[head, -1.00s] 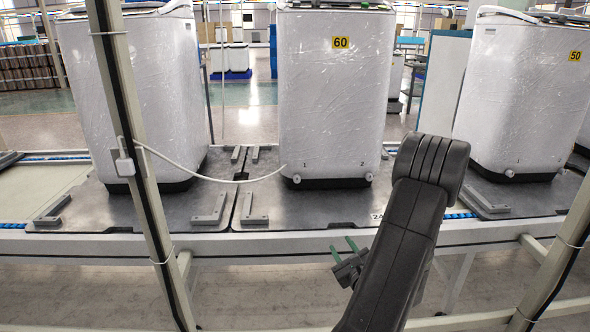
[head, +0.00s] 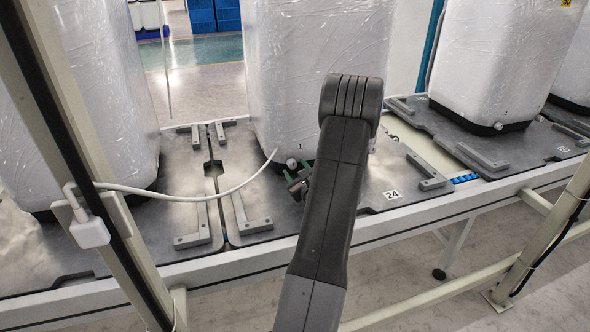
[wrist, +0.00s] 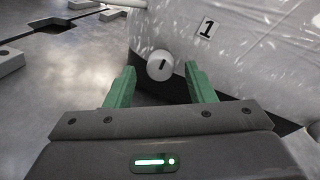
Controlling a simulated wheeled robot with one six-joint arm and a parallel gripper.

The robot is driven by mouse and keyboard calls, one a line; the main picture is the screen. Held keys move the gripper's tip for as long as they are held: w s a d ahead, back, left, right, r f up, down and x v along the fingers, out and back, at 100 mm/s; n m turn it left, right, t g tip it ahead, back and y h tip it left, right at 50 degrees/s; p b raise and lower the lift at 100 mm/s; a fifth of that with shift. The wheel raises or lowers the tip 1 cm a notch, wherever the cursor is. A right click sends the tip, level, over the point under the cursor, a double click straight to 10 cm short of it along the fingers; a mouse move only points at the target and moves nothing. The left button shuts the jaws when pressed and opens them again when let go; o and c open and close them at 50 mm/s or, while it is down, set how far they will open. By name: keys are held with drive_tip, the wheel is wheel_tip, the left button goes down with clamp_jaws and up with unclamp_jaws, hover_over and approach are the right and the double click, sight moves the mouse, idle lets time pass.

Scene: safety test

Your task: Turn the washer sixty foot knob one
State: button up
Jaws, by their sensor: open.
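The wrapped white washer (head: 300,70) stands on a grey pallet plate; its 60 label, seen in the earlier head view, is now out of frame. Its foot knob one (head: 291,163) is a small white round knob low on the front, under the printed 1. Foot knob two is hidden behind my arm.
A white cable (head: 190,196) hangs from a plug (head: 90,232) on the left post and runs to near the knob. Grey angle brackets (head: 250,225) lie on the plate. Another wrapped washer (head: 500,60) stands right. A frame post (head: 560,225) rises at right.

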drive_tip(key=shift+w+a, duration=0.15)
drive_tip(key=shift+w, duration=0.3)
drive_tip(key=c, duration=1)
drive_tip(key=shift+o, duration=0.2)
drive_tip(key=shift+f+n+b, duration=0.1)
drive_tip(key=shift+n+b, duration=0.2)
drive_tip(key=shift+b, duration=0.35)
